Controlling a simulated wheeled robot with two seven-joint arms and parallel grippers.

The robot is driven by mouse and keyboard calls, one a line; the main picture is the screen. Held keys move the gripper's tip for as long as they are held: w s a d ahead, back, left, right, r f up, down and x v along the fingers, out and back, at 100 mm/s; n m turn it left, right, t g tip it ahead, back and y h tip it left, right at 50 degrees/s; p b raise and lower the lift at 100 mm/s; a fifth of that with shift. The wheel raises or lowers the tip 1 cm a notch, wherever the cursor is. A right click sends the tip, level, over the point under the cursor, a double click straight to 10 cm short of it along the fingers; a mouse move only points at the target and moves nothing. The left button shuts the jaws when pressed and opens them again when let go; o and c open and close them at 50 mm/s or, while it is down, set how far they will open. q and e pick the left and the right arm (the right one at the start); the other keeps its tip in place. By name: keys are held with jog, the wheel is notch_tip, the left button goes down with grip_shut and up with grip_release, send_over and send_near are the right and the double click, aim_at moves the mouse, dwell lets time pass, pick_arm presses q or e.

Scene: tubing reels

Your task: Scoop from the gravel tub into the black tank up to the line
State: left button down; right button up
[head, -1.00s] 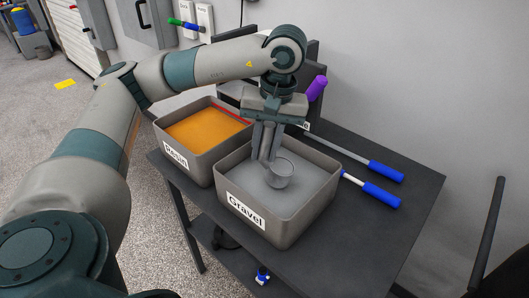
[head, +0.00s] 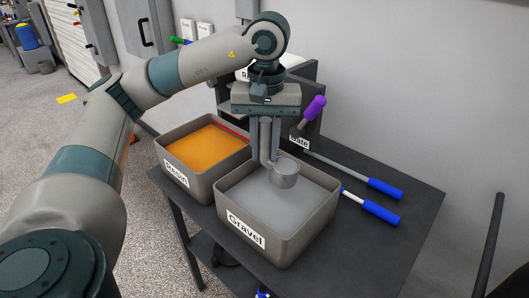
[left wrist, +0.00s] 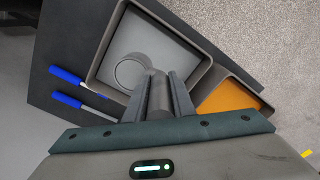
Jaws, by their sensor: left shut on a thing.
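The gravel tub (head: 232,207) is a grey-brown box labelled "Gravel", filled with flat grey material. My left gripper (head: 265,155) is shut on the upright handle of a grey scoop (head: 286,175). The scoop's round cup is over the grey fill, inside the tub's outline; I cannot tell whether its bottom touches the gravel. In the left wrist view the cup (left wrist: 132,71) shows as a ring with grey inside. A dark box behind my gripper, apparently the black tank (head: 313,128), is partly hidden. No fill line shows. My right gripper is out of view.
A purple-handled lever (head: 314,109) with a "Gate" label rises by the dark box. Two blue-handled tools (head: 384,188) lie right of the tub. The dark table's (head: 400,238) right front is clear.

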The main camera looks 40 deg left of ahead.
aim_at(265, 131)
pick_arm(q)
jog(key=shift+t+h, duration=0.3)
jog(key=shift+h, duration=0.3)
jog(key=shift+r+p, duration=0.3)
jog(key=shift+r, duration=2)
jog(key=shift+f, duration=0.1)
